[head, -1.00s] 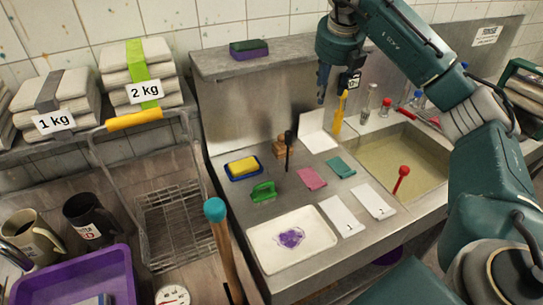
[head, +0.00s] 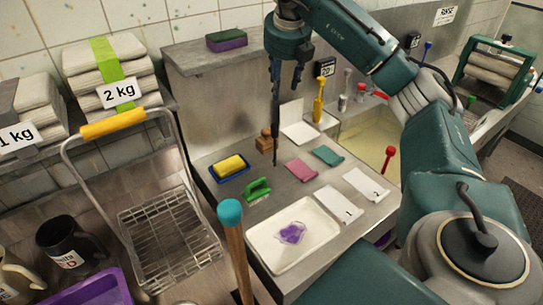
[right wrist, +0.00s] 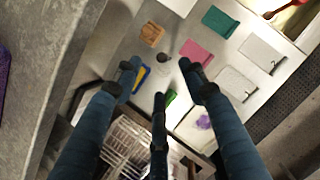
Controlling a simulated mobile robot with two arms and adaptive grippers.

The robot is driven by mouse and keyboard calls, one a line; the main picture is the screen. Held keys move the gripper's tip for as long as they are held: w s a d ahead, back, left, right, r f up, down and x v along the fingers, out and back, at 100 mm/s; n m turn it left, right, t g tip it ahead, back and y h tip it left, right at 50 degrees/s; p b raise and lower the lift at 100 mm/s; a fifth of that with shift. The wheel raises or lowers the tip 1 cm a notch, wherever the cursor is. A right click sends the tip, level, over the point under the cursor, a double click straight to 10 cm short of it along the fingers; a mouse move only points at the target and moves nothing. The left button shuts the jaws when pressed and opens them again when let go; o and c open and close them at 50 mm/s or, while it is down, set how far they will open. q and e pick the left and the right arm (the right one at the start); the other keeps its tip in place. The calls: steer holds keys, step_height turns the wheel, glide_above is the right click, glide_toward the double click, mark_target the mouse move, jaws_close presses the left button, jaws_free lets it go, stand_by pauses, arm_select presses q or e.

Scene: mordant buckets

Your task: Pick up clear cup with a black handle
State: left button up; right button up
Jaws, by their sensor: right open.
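No clear cup can be made out for certain. A thin upright black handle (head: 275,150) stands on the steel counter beside a wooden block. In the right wrist view a small dark round thing (right wrist: 163,58) shows beside that block; any clear part below is too small to tell. My right gripper (head: 285,88) points down, open and empty, in line with the black handle in the head view; their exact gap is unclear. In the right wrist view its spread fingers (right wrist: 162,82) show, with the dark thing just beyond the tips. My left gripper is not in view.
A white tray (head: 262,252) is in front. A wire basket (head: 165,235) stands left; the sink (head: 370,140) is right.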

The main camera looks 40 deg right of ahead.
steer(key=b, duration=0.5)
glide_toward(275, 126)
steer(key=r, duration=0.1)
steer(key=x, duration=0.6)
steer(key=shift+w+d+f+p, duration=0.15)
steer(key=shift+d+p, duration=0.1)
steer(key=shift+p, duration=0.15)
steer(key=shift+f+p, duration=0.3)
steer(key=shift+f, duration=0.05)
steer(key=p+x, duration=0.1)
steer(key=x, duration=0.2)
steer(key=shift+a+f+p, duration=0.15)
steer(key=shift+f+p, duration=0.15)
steer(key=shift+f, duration=0.45)
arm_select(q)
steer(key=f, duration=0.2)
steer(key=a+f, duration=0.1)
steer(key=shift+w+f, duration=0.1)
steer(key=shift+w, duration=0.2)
arm_select(e)
jaws_close()
